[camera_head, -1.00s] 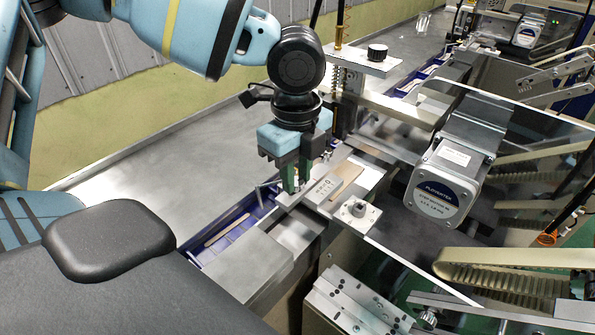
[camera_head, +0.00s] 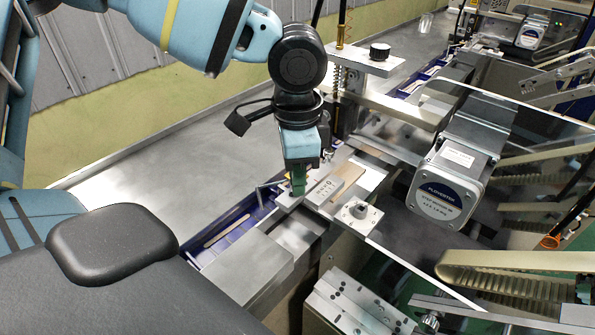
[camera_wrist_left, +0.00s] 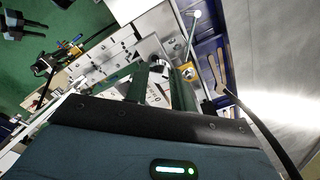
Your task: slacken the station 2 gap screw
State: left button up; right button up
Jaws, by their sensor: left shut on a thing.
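My left gripper (camera_head: 299,188) points straight down over the narrow metal rail of the near station and is shut on a small part there, apparently the gap screw. In the left wrist view the fingers (camera_wrist_left: 160,75) reach in, with a small round metal part (camera_wrist_left: 158,63) between their tips. The screw's head is mostly hidden by the fingers in the head view. A light engraved plate (camera_head: 323,190) lies just right of the fingertips; its lettering is too small to read surely. My right gripper is not in view.
A block with a round knob (camera_head: 360,210) is to the right. A motor (camera_head: 440,195) and a black-knobbed post (camera_head: 379,52) stand farther off.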

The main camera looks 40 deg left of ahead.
pick_arm(q)
jog(key=shift+r+n, duration=0.1)
jog(key=shift+n, duration=1.8)
jog(key=o, duration=1)
jog(key=shift+r, duration=3.9)
